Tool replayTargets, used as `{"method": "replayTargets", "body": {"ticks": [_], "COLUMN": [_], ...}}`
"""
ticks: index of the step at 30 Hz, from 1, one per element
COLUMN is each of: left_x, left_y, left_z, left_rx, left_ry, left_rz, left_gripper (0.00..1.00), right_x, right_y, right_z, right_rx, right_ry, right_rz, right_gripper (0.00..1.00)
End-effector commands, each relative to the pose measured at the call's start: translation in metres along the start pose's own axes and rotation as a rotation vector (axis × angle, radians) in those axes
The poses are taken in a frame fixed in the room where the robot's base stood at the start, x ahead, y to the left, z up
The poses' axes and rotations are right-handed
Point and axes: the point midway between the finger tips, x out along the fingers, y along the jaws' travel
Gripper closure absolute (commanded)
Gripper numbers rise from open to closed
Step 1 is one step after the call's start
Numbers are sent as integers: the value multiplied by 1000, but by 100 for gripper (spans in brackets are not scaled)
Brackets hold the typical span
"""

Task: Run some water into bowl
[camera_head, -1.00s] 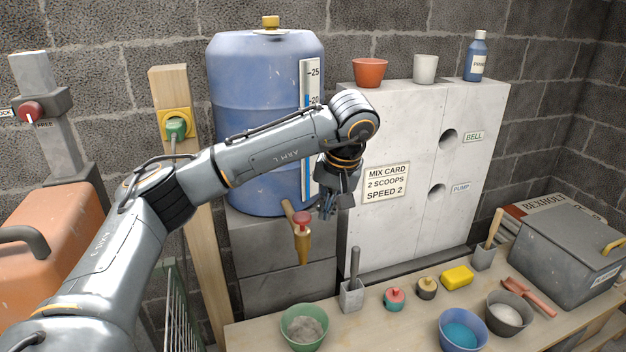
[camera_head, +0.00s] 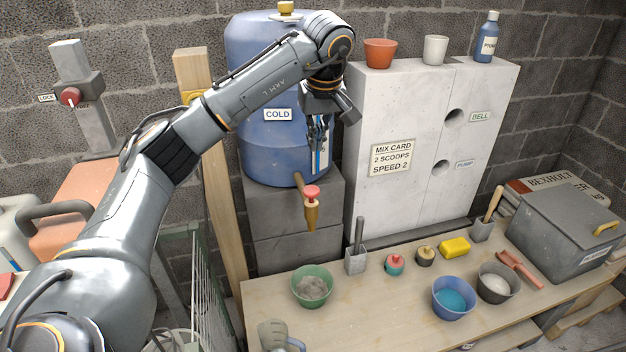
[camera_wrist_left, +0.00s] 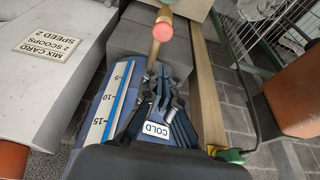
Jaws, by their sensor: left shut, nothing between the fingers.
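The blue barrel (camera_head: 262,150) labelled COLD stands on grey blocks and has a brass tap (camera_head: 311,217) with a red handle (camera_head: 312,192) low on its front. In the left wrist view, the red handle (camera_wrist_left: 165,13) is just beyond the fingertips. My left gripper (camera_head: 318,160) points down in front of the barrel, above the tap, shut and empty; its fingers also show in the left wrist view (camera_wrist_left: 160,80). A green bowl (camera_head: 330,289) with grey powder stands on the bench in front of the tap. A blue bowl (camera_head: 438,306) with blue contents and a dark bowl (camera_head: 510,292) with white contents stand farther right.
A jug (camera_head: 272,333) shows at the front edge. The white block (camera_head: 420,200) rises right of the barrel. A grey lidded box (camera_head: 565,245) stands far right.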

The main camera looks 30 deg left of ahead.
Motion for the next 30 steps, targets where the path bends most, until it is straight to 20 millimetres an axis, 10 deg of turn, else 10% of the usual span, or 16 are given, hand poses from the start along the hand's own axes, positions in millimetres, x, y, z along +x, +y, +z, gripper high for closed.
{"method": "replayTargets", "body": {"ticks": [18,30], "left_x": [113,129], "left_y": [-1,0], "left_z": [7,12], "left_rx": [2,2], "left_ry": [-2,1], "left_rz": [-3,1], "left_gripper": [100,100], "right_x": [-39,-42], "right_y": [0,0], "right_z": [-4,-4], "right_rx": [0,1], "right_ry": [0,0], "right_rz": [0,0], "right_gripper": [60,60]}}
